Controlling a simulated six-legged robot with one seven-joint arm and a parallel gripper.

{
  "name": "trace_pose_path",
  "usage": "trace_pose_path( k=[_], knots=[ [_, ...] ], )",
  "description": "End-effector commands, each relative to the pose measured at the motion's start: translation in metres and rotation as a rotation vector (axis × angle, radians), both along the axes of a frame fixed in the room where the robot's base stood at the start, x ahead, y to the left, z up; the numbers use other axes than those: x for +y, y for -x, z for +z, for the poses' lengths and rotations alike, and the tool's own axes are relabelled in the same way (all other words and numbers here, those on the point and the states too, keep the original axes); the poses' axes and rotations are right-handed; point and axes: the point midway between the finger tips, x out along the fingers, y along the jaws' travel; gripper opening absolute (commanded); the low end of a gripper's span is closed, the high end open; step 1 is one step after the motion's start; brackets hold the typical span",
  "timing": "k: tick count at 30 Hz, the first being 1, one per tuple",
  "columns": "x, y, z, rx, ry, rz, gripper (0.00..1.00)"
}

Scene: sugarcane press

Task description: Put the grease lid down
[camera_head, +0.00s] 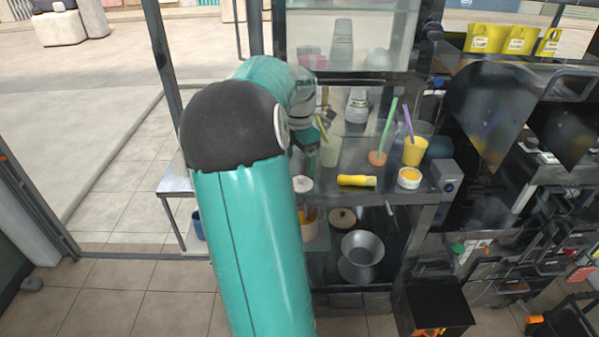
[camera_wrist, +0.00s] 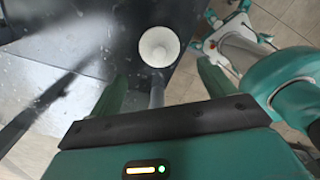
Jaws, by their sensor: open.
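A white round piece, which looks like the grease lid (camera_head: 302,184), lies at the left front of the metal counter. In the wrist view a white round, hollow-looking piece (camera_wrist: 158,46), probably the same lid, shows just beyond the fingertips, near the counter edge. My gripper (camera_wrist: 163,72) is open, with one green finger on each side and a gap between them. A grey rod-like shape shows in that gap; I cannot tell what it is. In the head view my arm hides most of the gripper. An open tub of yellow grease (camera_head: 409,178) stands farther right.
A yellow tube (camera_head: 357,181) lies between lid and tub. Behind stand a cup of yellow juice (camera_head: 416,151) and a pale green glass (camera_head: 331,151). A metal bowl (camera_head: 361,249) sits on the shelf below. Tiled floor lies past the counter's edge.

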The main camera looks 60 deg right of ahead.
Motion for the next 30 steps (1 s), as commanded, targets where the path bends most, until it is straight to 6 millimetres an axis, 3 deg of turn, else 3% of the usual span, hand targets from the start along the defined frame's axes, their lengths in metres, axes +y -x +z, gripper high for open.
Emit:
trace_pose_path(
  k=[3,10,30],
  knots=[
    [-0.001,0.0,0.026,-0.003,0.004,0.0,0.82],
    [0.0,0.0,0.054,-0.001,0.0,0.0,0.82],
    [0.0,0.0,0.057,0.001,0.0,0.0,0.82]
  ],
)
